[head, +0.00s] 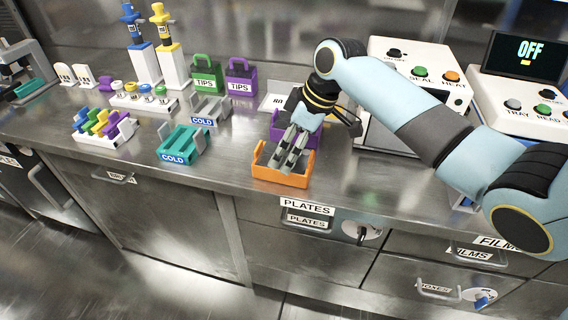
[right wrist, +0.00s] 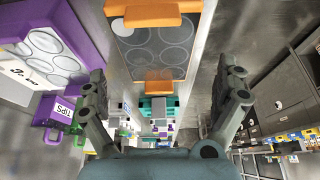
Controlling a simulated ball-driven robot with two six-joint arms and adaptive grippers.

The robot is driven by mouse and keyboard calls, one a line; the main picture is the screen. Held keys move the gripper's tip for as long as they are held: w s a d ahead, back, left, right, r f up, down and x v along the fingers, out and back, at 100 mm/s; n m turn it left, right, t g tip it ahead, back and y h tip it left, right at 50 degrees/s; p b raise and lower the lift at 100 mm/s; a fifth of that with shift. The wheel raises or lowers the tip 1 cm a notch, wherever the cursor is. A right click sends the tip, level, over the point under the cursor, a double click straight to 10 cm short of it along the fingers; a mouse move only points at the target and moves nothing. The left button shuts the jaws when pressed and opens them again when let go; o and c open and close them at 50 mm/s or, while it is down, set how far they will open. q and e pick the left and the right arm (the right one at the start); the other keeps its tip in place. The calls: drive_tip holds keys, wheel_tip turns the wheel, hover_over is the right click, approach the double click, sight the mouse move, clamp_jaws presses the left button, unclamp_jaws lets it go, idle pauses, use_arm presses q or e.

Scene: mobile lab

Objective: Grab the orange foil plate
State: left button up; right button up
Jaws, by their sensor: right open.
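The orange foil plate (head: 281,178) stands on the steel counter near its front edge, above the drawer labelled PLATES. It has raised orange ends, and the right wrist view shows the plate (right wrist: 152,18) at the top with round grey wells. My right gripper (head: 289,158) reaches down over it from behind, hiding part of its inside. In the right wrist view my right gripper (right wrist: 163,82) has its two fingers wide apart, with nothing between them; the plate lies beyond the fingertips. I cannot tell whether a finger touches it. My left gripper is not in view.
A purple plate (head: 280,124) stands just behind the orange one, partly hidden by my right gripper. Left are a teal COLD block (head: 183,144), a grey COLD block (head: 210,107) and TIPS boxes (head: 207,77). A white HEAT machine (head: 425,57) stands behind right. Counter left of the plate is clear.

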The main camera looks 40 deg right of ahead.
sight(285, 157)
drive_tip(key=x, duration=0.5)
drive_tip(key=shift+s+d+f, duration=0.1)
drive_tip(key=shift+d+f, duration=0.15)
drive_tip(key=shift+d, duration=0.1)
drive_tip(key=c, duration=1.2)
